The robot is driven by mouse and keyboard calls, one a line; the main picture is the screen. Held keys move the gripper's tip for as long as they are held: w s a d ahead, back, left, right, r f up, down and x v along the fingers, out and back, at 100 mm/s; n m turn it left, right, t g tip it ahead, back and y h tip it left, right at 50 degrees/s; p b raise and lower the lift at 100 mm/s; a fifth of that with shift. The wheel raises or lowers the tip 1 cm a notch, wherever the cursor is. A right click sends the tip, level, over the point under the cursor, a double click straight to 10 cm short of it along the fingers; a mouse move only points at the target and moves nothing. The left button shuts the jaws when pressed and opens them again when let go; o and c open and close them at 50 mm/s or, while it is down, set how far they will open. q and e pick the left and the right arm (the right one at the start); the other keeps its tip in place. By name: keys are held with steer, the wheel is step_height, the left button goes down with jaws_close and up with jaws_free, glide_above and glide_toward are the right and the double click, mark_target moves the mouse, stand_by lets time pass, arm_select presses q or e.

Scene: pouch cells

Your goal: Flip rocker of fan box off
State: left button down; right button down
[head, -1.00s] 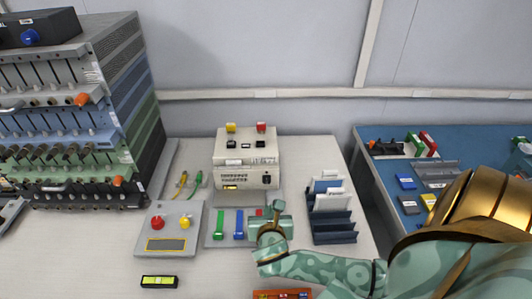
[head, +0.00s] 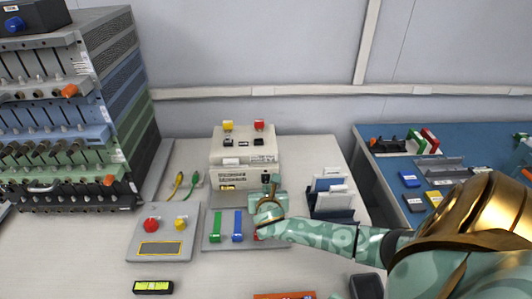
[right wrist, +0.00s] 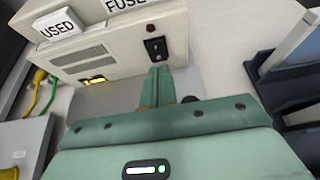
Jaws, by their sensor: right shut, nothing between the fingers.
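The fan box (head: 228,178) is a cream box at the back middle of the bench, with slots and a lit yellow window in its front. Its black rocker (right wrist: 155,48) sits at the right of that front in the right wrist view, below a small dark red lamp (right wrist: 150,28). My right gripper (right wrist: 160,74) is shut and empty. Its fingertips are just below the rocker in that view; I cannot tell whether they touch it. In the head view my right gripper (head: 272,184) is in front of the box's right end. My left gripper is not in view.
A dark rack (head: 334,205) of pouches stands to the right. A panel (head: 160,222) with red and yellow knobs lies left, beside a mat (head: 225,242) with coloured strips. A tall equipment rack (head: 120,80) stands far left.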

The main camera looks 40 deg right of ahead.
mark_target(266, 180)
steer(key=shift+w+d+f, duration=0.1)
steer(key=shift+w+d, duration=0.45)
steer(key=shift+w, duration=0.1)
steer(key=shift+d+f+b, duration=0.1)
steer(key=shift+f+b, duration=0.15)
steer(key=shift+b, duration=0.25)
steer(key=shift+w+d+t+h, duration=0.1)
steer(key=shift+t+h, duration=0.3)
steer(key=shift+r, duration=0.2)
steer(key=shift+w+d, duration=0.1)
